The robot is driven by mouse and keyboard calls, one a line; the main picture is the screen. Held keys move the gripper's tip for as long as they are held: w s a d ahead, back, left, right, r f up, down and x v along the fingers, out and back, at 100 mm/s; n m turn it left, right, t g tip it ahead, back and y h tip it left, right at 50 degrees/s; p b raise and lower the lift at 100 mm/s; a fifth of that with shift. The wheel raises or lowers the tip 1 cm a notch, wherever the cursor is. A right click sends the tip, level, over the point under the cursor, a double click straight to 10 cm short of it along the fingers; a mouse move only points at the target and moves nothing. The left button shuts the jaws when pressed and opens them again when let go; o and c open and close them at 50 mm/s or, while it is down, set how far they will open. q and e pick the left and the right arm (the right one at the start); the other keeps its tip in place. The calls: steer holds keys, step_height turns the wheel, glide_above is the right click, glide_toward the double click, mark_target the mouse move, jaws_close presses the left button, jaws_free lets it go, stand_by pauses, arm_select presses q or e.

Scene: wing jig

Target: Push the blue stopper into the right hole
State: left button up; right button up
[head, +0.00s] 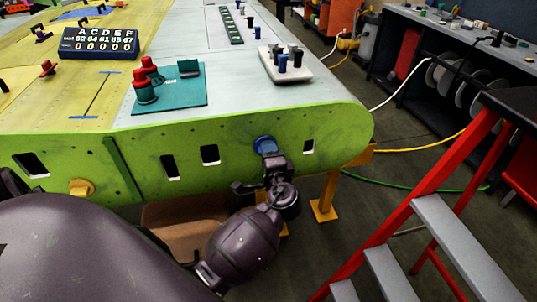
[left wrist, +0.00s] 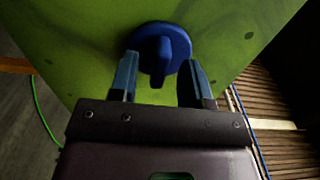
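The blue stopper (head: 264,143) is at the green side face of the wing (head: 238,137), towards its right end. In the left wrist view the stopper (left wrist: 176,38) shows a round flange against the green face and a grip bar standing out towards me. Any hole behind the flange is hidden, and I cannot tell how deep the stopper sits. My left gripper (head: 270,157) is in front of it. In the left wrist view its fingers (left wrist: 160,66) stand apart on either side of the grip bar, with gaps between. My right gripper is not in view.
A yellow stopper (head: 82,187) sits low on the green face at the left. A teal plate (head: 185,97) and a white block with pegs (head: 300,72) lie on top. A red stepladder (head: 415,195) stands at the right.

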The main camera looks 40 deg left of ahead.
arm_select(q)
steer(key=v, duration=1.1)
steer(key=shift+b, duration=0.35)
steer(key=shift+w, duration=0.1)
steer(key=d+f+n+t+h, duration=0.25)
steer(key=d+f+h, duration=0.25)
steer(key=f+h, duration=0.5)
steer(key=s+a+f+n+g+h, duration=0.1)
steer(key=s+f, duration=0.3)
steer(key=s, duration=0.4)
steer(key=s+a+f+n+g+h, duration=0.2)
steer(key=s+a+f+n, duration=0.1)
steer(key=s, duration=0.6)
steer(key=shift+a+f+h, duration=0.3)
steer(key=shift+a+f, duration=0.4)
steer(key=shift+f, duration=0.3)
steer(key=shift+n, duration=0.25)
